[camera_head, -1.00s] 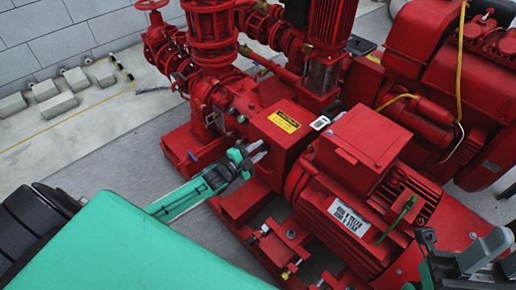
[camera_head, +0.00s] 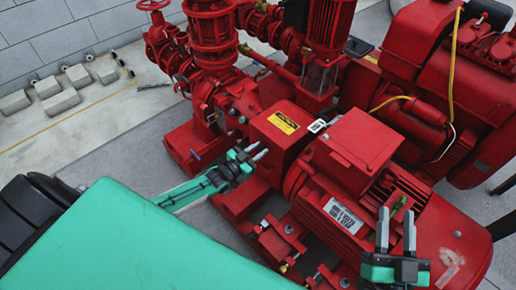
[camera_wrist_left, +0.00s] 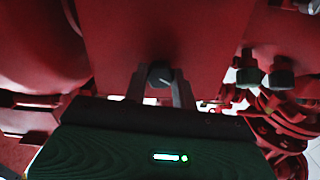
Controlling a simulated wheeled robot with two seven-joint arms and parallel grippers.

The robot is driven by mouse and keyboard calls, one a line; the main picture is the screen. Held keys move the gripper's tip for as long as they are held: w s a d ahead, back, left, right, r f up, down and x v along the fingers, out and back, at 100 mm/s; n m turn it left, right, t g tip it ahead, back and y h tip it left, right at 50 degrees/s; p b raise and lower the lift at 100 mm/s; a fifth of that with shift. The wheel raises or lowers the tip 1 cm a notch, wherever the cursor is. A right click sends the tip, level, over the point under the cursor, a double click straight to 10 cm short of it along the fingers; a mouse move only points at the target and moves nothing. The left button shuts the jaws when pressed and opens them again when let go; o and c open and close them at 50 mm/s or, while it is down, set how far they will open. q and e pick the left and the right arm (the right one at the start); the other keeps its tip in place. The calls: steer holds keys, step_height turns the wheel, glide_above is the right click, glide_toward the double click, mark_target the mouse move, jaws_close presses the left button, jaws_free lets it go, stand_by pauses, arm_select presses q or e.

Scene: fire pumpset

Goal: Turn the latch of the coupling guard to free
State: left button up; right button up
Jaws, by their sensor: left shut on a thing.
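The coupling guard (camera_head: 266,130) is a red box with a yellow label, between the pump and the red motor (camera_head: 345,165). My left gripper (camera_head: 262,154) is at its near side. In the left wrist view the latch (camera_wrist_left: 159,74) is a small dark round knob with a pale mark, on a red face. The two fingers of my left gripper (camera_wrist_left: 160,86) stand on either side of it and are shut on it. The head view does not show the latch clearly. My right gripper (camera_head: 396,230) has its fingers upright and apart, empty, in front of the motor.
Red pump pipes and valves (camera_head: 215,60) rise behind the guard. A large red engine (camera_head: 430,80) stands at the right. Grey blocks (camera_head: 60,103) lie by the wall at the left. Bare floor lies left of the pumpset.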

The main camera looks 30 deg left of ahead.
arm_select(q)
steer(key=n, duration=0.2)
steer(key=shift+n, duration=0.3)
steer(key=shift+f+n+p, duration=0.1)
steer(key=shift+n+p, duration=0.2)
steer(key=shift+n, duration=1.2)
arm_select(e)
steer(key=shift+s+a+f+g, duration=0.15)
steer(key=shift+f+g, duration=0.25)
steer(key=shift+f, duration=0.2)
steer(key=shift+s+a+f+g, duration=0.1)
steer(key=shift+a+f+g, duration=0.1)
steer(key=shift+f+g, duration=0.3)
steer(key=shift+s+a+f+g, duration=0.15)
steer(key=shift+f+g, duration=0.15)
steer(key=shift+f, duration=0.4)
steer(key=shift+w, duration=0.1)
arm_select(q)
steer(key=o, duration=1)
arm_select(e)
steer(key=shift+f, duration=0.1)
arm_select(q)
steer(key=shift+s, duration=0.1)
